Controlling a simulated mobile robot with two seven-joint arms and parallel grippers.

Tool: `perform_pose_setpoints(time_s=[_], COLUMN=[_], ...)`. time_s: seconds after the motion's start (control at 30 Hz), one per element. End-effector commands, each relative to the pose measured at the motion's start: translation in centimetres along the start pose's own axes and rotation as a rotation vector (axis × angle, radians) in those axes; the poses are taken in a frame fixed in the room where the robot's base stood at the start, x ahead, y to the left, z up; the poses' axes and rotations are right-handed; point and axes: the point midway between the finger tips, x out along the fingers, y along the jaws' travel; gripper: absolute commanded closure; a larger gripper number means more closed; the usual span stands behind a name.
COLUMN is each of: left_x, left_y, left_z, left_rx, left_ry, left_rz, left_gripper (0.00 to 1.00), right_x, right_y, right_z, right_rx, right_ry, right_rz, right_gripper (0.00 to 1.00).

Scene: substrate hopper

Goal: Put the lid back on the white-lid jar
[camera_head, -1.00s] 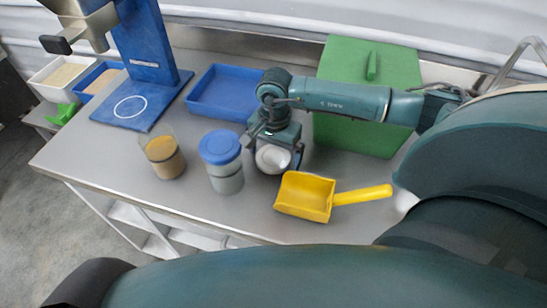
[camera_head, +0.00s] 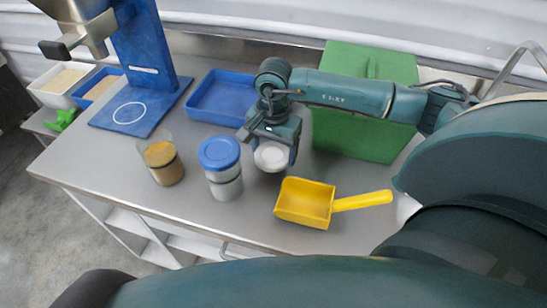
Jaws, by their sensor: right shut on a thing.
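My right gripper (camera_head: 270,138) comes in from the right and is shut on a round white lid (camera_head: 271,157). The lid hangs under the gripper, right of the blue-lid jar (camera_head: 224,185); its exact height over the table is hard to judge. A clear jar (camera_head: 166,165) with brown grain inside stands upright at the left, with no lid seen on it. The blue-lid jar stands between this open jar and my right gripper. The fingers are partly hidden by the gripper body. My left gripper is out of view.
A yellow scoop (camera_head: 305,202) lies on the grey table (camera_head: 110,170) in front of the gripper. A blue tray (camera_head: 222,96), a green box (camera_head: 355,136) and a blue stand (camera_head: 145,65) are at the back. The table front left is free.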

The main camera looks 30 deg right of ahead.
Motion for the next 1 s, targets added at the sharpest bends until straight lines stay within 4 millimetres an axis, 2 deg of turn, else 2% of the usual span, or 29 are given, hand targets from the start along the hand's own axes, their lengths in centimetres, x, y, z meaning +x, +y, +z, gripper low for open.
perform_pose_setpoints(time_s=[0.2,0.4,0.77,0.83,1.0], left_x=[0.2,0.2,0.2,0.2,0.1], left_y=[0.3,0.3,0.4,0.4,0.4], left_z=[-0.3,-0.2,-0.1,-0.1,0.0], left_rx=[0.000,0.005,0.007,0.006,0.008], left_ry=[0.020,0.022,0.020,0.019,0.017], left_rz=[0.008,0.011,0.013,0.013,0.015], left_gripper=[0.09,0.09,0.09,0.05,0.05], right_x=[-4.4,-6.6,-6.9,-6.9,-6.8], right_y=[-0.1,0.0,0.0,0.0,0.0], right_z=[-0.1,0.0,0.0,0.0,0.0], right_rx=[0.000,0.001,0.001,0.001,0.001], right_ry=[0.004,0.001,0.001,0.001,0.001], right_rz=[-0.004,-0.001,0.000,0.000,0.000], right_gripper=[0.45,0.45,0.45,0.45,0.45])
